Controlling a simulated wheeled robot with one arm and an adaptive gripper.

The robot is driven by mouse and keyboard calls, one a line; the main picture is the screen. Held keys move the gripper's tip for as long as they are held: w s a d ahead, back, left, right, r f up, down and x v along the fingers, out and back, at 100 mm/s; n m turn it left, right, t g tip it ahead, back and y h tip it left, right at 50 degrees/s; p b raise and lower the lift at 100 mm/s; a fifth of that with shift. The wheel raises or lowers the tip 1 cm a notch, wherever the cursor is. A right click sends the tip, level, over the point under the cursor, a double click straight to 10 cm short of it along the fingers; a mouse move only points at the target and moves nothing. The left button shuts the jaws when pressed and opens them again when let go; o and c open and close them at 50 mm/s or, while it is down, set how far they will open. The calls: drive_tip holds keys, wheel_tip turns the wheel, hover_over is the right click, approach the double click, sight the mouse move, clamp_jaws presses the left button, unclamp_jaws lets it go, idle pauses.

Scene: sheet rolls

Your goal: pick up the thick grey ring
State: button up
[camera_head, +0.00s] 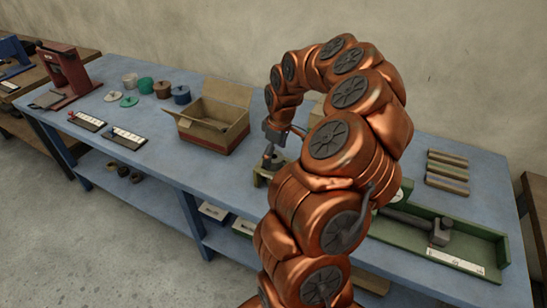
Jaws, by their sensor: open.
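My gripper (272,150) points down at the middle of the blue table, just right of the open cardboard box. It is open. A small dark grey piece (275,161) sits directly below the fingers, on or just behind a small tan and green stand (259,178). It may be the thick grey ring, but it is too small and partly covered to be sure of its shape. I cannot tell whether the fingers touch it or stand around it.
The open cardboard box (213,127) stands close left of my gripper. Several round containers (145,86) stand farther left. A green tray (478,245) with a grey tool lies at right. Dark rolls (123,171) lie on the lower shelf. My arm hides the table's middle right.

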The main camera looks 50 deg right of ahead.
drive_tip(key=shift+w+f, duration=0.15)
drive_tip(key=shift+f, duration=0.85)
drive_tip(key=c, duration=1.4)
drive_tip(key=shift+r, duration=0.15)
